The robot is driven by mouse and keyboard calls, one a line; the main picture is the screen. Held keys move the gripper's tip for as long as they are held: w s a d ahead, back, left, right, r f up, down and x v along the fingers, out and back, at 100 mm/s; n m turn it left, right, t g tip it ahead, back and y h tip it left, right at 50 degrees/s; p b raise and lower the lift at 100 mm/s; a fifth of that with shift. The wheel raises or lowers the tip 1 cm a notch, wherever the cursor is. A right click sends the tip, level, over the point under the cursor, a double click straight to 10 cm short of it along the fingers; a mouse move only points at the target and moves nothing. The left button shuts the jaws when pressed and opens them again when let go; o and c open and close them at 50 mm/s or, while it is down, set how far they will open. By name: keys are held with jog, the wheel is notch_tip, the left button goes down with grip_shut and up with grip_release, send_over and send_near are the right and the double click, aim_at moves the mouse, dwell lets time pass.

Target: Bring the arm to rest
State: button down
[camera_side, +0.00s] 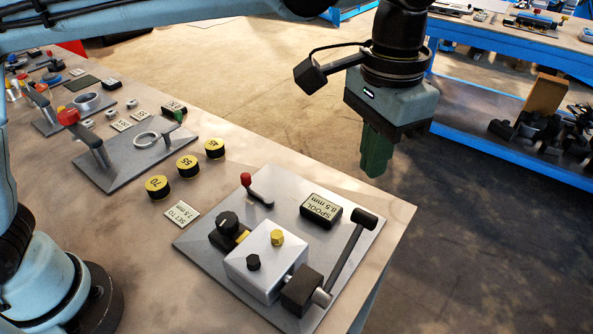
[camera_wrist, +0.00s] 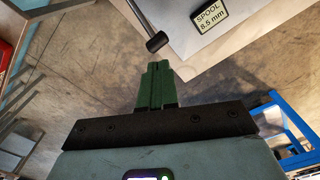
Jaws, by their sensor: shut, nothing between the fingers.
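My gripper (camera_side: 375,172) has green fingers and hangs in the air beyond the right edge of the work table, above the floor. In the side view it stays apart from everything on the table. In the wrist view the green fingers (camera_wrist: 155,68) are together with nothing held between them. They point towards the table edge, near the black knob of the lever (camera_wrist: 157,41). My pale blue arm reaches across the top of the side view.
The table (camera_side: 385,210) carries a plate with a metal block (camera_side: 262,268), a black-knobbed lever (camera_side: 345,250), a red-knobbed lever (camera_side: 247,181) and a "SPOOL 8.5 mm" sign (camera_side: 321,209). Numbered black-and-yellow discs (camera_side: 187,165) stand left. A blue bench (camera_side: 500,153) stands behind, across open floor.

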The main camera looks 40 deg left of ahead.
jog(key=a+n+t+h, duration=0.1)
jog(key=a+n+t, duration=0.2)
jog(key=a, duration=1.4)
jog(key=s+a+f+n+t, duration=0.1)
jog(key=s+a+f+t, duration=0.1)
jog(key=a, duration=0.4)
jog(key=s+a+f+n+t+y, duration=0.1)
jog(key=s+a+f+n+t, duration=0.1)
jog(key=s+a+f, duration=0.3)
jog(key=shift+a, duration=1)
